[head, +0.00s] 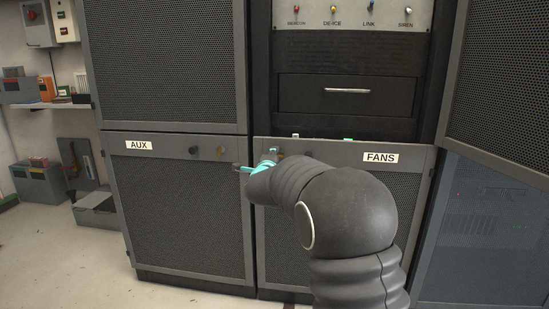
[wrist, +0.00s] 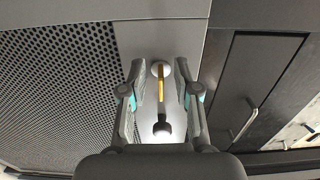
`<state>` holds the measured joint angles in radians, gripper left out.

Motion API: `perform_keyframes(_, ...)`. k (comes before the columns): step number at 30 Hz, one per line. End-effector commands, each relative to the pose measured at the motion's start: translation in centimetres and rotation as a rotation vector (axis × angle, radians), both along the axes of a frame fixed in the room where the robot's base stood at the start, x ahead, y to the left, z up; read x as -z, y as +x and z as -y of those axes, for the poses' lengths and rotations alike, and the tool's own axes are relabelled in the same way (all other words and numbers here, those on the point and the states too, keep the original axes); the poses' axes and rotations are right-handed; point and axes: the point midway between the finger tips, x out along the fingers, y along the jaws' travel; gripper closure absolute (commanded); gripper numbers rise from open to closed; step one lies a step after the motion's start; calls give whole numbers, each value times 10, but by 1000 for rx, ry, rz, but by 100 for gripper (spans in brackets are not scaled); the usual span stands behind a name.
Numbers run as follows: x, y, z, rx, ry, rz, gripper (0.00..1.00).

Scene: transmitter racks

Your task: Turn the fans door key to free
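The fans door (head: 345,148), labelled FANS, is the lower right mesh door of the rack. In the wrist view, the key (wrist: 161,84) shows as a yellow bar at a round pale disc on the door's grey frame. A dark round knob (wrist: 162,129) is below it in that picture. My gripper (head: 257,161) is in front of the upper left part of the door, and my arm covers much of it. In the wrist view, my gripper (wrist: 160,72) is open, with one finger on each side of the key. I see gaps beside the key and no clear contact.
The AUX door (head: 180,215) with its own lock and knob is to the left. Above the fans door are a drawer (head: 350,95) and a panel of labelled switches (head: 350,15). An open mesh door (head: 495,90) stands at the right.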

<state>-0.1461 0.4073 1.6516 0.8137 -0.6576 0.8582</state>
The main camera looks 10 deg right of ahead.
Motion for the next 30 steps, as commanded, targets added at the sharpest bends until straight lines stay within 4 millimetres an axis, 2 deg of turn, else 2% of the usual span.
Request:
perform_keyframes(5,-1,-18,-7,-2,0,0,69)
perform_keyframes(12,-1,-64,-22,-3,1,1,69)
perform_keyframes(18,-1,-95,-32,-3,0,0,69)
perform_keyframes(24,0,-111,-36,-1,0,-1,69)
perform_keyframes(30,0,-113,-37,-1,0,0,69)
